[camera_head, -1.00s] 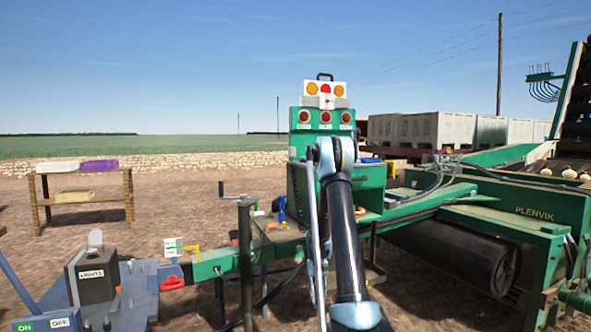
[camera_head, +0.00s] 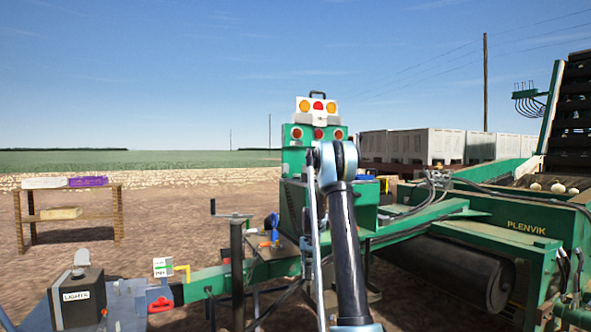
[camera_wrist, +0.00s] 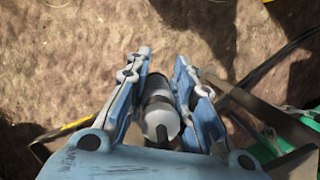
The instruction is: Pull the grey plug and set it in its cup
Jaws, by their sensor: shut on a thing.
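In the wrist view, my gripper (camera_wrist: 162,60) is shut around a grey cylindrical plug (camera_wrist: 159,120), with one blue finger on each side. The plug has a paler rounded end near my palm, with a dark strip on it, and a darker body between the fingers. Brown soil lies beyond the plug. No socket shows around it. In the head view, my arm stands in front of the green machine and my gripper cannot be made out. I cannot pick out the plug's cup in either view.
A green control stand (camera_head: 292,165) with orange and red lamps is behind my arm. In the wrist view, dark cables (camera_wrist: 262,66) cross the right side.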

